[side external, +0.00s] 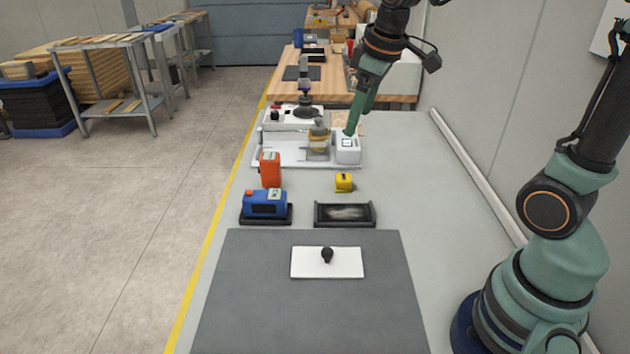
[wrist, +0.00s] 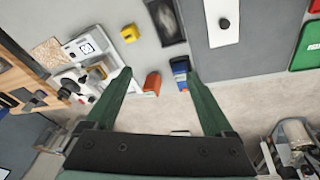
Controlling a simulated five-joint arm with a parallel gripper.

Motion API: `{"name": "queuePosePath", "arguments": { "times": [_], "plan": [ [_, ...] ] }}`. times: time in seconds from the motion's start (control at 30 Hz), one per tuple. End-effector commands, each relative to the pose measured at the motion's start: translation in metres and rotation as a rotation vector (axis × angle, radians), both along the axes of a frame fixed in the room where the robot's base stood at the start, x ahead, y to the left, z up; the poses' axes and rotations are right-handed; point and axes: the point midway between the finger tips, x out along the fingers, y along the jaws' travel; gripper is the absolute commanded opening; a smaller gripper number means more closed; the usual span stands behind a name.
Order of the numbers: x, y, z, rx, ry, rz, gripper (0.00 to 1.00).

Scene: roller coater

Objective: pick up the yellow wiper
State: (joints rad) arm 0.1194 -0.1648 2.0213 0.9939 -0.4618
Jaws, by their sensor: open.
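The yellow wiper (side external: 345,182) is a small yellow block with a dark mark on its front. It lies on the grey bench between a white machine and a black tray. It also shows at the top of the wrist view (wrist: 130,33), beyond the tip of the left finger. My gripper (side external: 350,131) points down above the machine's right part, behind and apart from the wiper. In the wrist view its two green fingers (wrist: 159,73) are spread wide with nothing between them.
The white machine (side external: 347,152) has a yellowish roller. An orange can (side external: 270,169) and a blue device (side external: 265,204) stand left of the wiper. The black tray (side external: 345,226) lies in front of it. A white plate (side external: 345,268) with a black knob lies on a grey mat (side external: 380,310). Bench right of the wiper is clear.

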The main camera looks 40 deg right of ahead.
Motion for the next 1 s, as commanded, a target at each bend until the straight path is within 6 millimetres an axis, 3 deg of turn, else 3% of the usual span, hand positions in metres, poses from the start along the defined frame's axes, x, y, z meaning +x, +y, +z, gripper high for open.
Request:
{"name": "queuePosePath", "arguments": {
  "times": [0.2, 0.5, 0.73, 1.0],
  "plan": [
    [0.046, -0.032, -0.029, -0.037, 0.110, 0.154, 0.88],
    [0.092, -0.078, -0.090, -0.047, 0.238, 0.373, 0.88],
    [0.104, -0.098, -0.123, -0.039, 0.286, 0.476, 0.88],
    [0.105, -0.100, -0.154, -0.036, 0.297, 0.495, 0.88]
  ]
}}
